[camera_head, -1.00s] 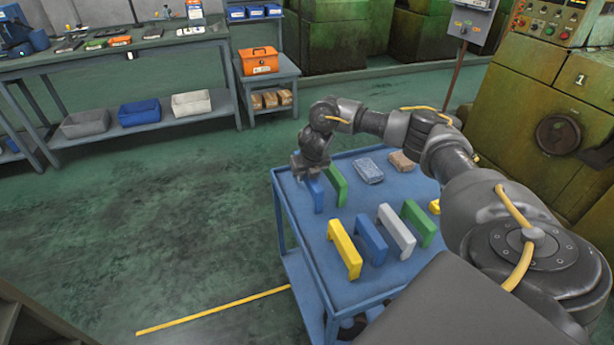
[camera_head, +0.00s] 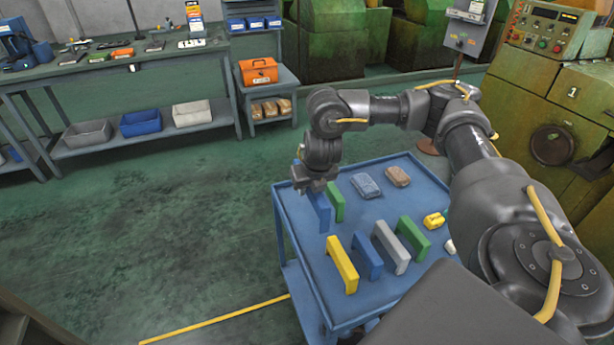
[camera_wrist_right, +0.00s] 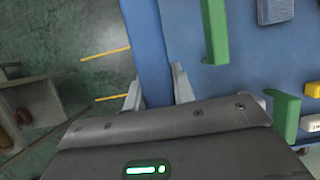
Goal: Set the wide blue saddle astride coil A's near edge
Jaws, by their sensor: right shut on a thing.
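My right gripper (camera_head: 316,186) is at the cart's far left corner, pointing down, shut on a blue saddle (camera_head: 319,212). In the right wrist view this saddle (camera_wrist_right: 147,45) runs as a broad blue bar between the two fingers (camera_wrist_right: 158,92). I cannot tell whether its legs still touch the cart top. A second blue saddle (camera_head: 367,256) stands in the front row, between a yellow saddle (camera_head: 342,264) and a grey one (camera_head: 391,247). I cannot make out coil A in these frames. My left gripper is not in view.
The blue cart (camera_head: 305,268) also bears a green saddle (camera_head: 336,202) close beside the held one, another green saddle (camera_head: 413,238), a blue-grey block (camera_head: 366,186), a brown block (camera_head: 397,176) and a yellow piece (camera_head: 434,220). A green machine (camera_head: 560,110) stands at right; open floor lies left.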

